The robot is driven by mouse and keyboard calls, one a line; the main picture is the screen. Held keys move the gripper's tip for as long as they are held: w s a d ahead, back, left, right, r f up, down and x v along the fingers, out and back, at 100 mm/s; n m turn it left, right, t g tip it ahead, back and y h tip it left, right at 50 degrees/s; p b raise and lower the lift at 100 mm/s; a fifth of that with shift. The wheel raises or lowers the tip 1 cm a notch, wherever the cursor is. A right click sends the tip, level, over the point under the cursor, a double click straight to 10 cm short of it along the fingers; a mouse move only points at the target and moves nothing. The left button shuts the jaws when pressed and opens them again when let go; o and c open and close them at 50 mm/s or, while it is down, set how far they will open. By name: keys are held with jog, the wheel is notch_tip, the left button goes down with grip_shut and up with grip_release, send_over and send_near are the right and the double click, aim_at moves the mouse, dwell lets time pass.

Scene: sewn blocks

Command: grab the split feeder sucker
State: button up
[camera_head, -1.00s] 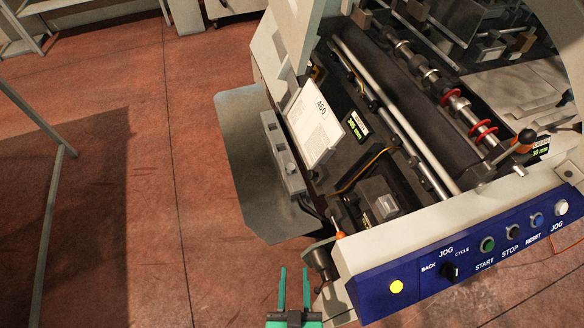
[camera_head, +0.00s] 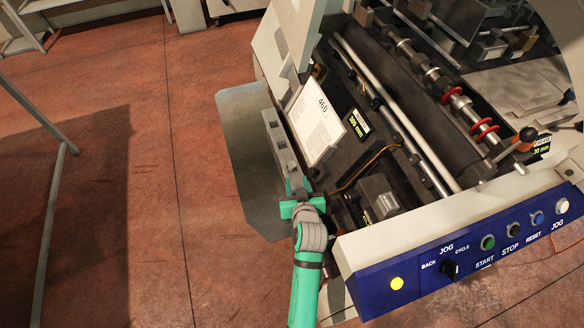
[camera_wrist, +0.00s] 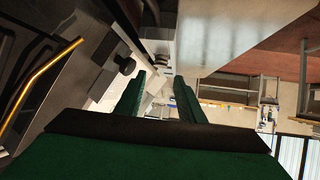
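My green gripper (camera_head: 297,190) is at the lower end of a grey bar with square openings (camera_head: 274,133), on the left side of the machine. The bar may be the split feeder sucker, but I cannot tell for sure. The gripper covers the bar's lower end. In the wrist view my gripper (camera_wrist: 160,78) has its two green fingers apart, with pale machine parts showing beyond and between them. No held thing shows. I cannot tell whether the fingers touch the bar.
A white card marked 460 (camera_head: 314,115) stands right of the bar. A yellow cable (camera_head: 372,162) and dark housing lie right of my gripper. The blue control panel (camera_head: 460,255) is at lower right. Red floor (camera_head: 160,230) is open on the left.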

aim_at(292, 167)
jog(key=x, duration=1.1)
jog(key=shift+a+r, duration=0.15)
jog(key=shift+a, duration=0.1)
jog(key=c, duration=0.8)
